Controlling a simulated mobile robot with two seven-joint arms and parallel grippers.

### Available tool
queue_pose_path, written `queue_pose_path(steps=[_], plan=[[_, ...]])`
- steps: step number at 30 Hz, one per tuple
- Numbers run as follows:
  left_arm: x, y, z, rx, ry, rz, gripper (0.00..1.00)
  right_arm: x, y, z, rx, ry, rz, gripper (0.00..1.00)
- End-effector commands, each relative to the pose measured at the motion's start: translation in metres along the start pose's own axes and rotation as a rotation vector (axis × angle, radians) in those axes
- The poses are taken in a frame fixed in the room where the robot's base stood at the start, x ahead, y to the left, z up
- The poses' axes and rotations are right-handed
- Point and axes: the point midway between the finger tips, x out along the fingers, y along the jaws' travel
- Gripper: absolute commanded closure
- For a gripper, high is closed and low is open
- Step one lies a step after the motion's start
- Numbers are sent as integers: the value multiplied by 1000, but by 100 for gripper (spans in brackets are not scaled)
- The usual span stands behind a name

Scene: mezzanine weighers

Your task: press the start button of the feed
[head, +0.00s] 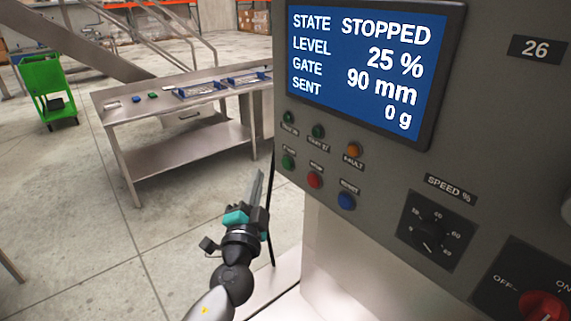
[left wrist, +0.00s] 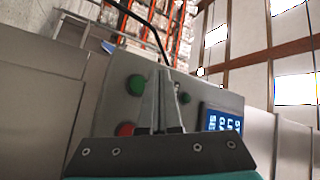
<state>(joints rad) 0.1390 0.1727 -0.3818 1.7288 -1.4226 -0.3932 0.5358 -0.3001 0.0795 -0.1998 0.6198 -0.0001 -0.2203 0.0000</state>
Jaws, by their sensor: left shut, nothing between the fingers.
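The green start button (head: 288,161) sits at the left end of the lower row on the grey control panel (head: 390,165), above the red stop button (head: 315,180) and the blue reset button (head: 347,200). My left gripper (head: 259,178) is shut and empty, its fingertips left of and slightly below the start button, apart from it in the head view. In the left wrist view the fingers (left wrist: 162,90) point toward the panel, with the green button (left wrist: 135,84) and red button (left wrist: 126,129) just left of them. My right gripper is not in view.
A screen (head: 370,65) above the buttons reads STOPPED, 25 %, 90 mm, 0 g. Green lamps and an orange fault lamp (head: 354,149) sit over the buttons. A speed dial (head: 432,236) and red switch (head: 543,306) are right. A steel table (head: 190,140) stands behind, left.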

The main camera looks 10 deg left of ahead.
Motion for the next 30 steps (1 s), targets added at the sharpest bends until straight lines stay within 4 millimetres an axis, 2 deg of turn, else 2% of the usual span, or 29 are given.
queue_pose_path(steps=[6, 12, 30], plan=[[20, 16, -14, -1, 0, -1, 100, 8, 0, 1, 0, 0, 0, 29], [29, 22, -21, 0, 0, 0, 100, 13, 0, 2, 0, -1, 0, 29], [31, 23, -23, 1, 1, 1, 100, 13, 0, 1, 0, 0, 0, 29]])
